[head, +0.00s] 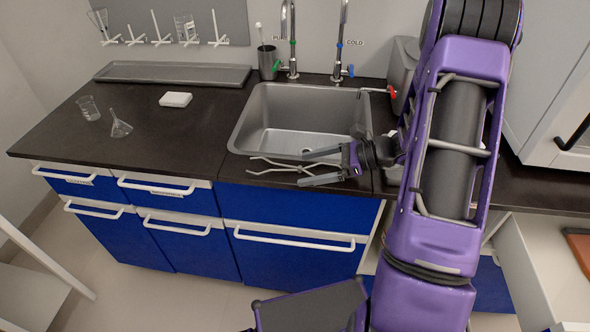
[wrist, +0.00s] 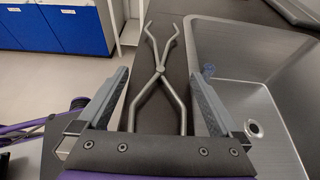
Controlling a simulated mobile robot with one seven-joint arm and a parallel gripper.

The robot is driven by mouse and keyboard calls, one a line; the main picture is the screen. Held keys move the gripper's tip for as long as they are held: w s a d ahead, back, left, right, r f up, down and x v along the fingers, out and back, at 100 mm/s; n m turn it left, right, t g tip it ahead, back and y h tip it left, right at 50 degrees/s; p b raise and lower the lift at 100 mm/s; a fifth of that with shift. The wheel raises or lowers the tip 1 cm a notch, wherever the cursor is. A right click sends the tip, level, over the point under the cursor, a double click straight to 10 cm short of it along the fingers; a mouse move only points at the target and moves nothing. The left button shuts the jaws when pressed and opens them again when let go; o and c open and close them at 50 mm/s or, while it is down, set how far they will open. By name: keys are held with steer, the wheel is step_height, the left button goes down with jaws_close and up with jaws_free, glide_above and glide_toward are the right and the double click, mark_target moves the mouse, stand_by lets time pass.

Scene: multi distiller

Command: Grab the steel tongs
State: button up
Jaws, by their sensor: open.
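The steel tongs (wrist: 159,72) lie on the dark counter in front of the sink, with their pivot near the middle and their curved tips pointing away in the wrist view. In the head view the tongs (head: 272,166) show as thin pale rods at the counter's front edge. My gripper (head: 303,170) is open just at the handle end of the tongs. In the wrist view my gripper's fingers (wrist: 158,98) stand on either side of the two handles, with a gap to each. The handle ends are hidden behind the gripper's body.
The steel sink (head: 300,118) lies just behind the tongs, its rim close by. A beaker (head: 88,108), a funnel (head: 120,124) and a white box (head: 175,99) stand on the left counter. Taps (head: 292,40) rise behind the sink. The counter left of the sink is mostly clear.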

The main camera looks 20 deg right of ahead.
jaws_close()
stand_by(0.4)
